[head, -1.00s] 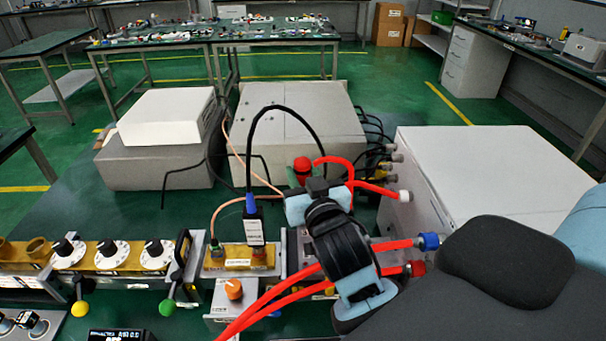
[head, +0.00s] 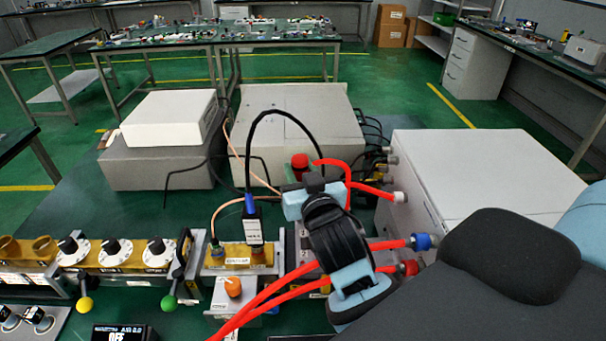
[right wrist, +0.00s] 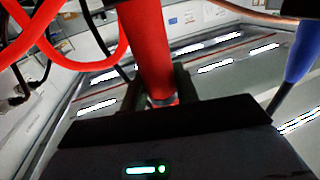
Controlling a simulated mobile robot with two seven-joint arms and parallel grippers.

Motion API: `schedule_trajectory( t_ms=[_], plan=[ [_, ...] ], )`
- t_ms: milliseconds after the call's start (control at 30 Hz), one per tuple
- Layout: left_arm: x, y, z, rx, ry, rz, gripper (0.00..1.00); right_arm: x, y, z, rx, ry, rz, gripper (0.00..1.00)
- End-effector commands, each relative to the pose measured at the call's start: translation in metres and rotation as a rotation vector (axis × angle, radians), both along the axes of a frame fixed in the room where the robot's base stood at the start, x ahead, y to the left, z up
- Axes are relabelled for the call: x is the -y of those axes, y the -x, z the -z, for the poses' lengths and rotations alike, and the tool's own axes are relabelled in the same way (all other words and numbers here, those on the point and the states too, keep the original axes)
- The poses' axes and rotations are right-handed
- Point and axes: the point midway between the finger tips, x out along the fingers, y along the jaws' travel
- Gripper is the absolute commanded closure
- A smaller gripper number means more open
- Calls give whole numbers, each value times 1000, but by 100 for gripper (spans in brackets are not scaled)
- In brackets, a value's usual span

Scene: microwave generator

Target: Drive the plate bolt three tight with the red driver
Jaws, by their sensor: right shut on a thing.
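The red driver (head: 300,162) stands roughly upright, its red top showing in the head view just beyond my right gripper (head: 301,184). In the right wrist view the red driver (right wrist: 148,45) is a red cylinder between the two dark fingers of my right gripper (right wrist: 158,88), which is shut on it. The driver's tip, the plate and bolt three are hidden behind my gripper and wrist, so I cannot tell whether the tip sits on the bolt. My left gripper is not in view.
Thick red hoses (head: 275,292) loop close around my right wrist. A black cable with a blue end (head: 251,205) arches just left of it. A row of brass waveguide parts with white dials (head: 115,252) lies at left. A large white box (head: 480,170) stands at right.

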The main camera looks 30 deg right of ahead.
Motion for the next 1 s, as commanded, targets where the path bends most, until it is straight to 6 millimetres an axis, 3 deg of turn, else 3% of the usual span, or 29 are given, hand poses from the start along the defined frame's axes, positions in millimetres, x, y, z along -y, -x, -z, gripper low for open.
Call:
schedule_trajectory(
  t_ms=[367,1000],
  plan=[
    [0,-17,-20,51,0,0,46,0,1,-22,17,2,0,97],
    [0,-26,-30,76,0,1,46,0,0,-58,16,2,0,97]
  ],
)
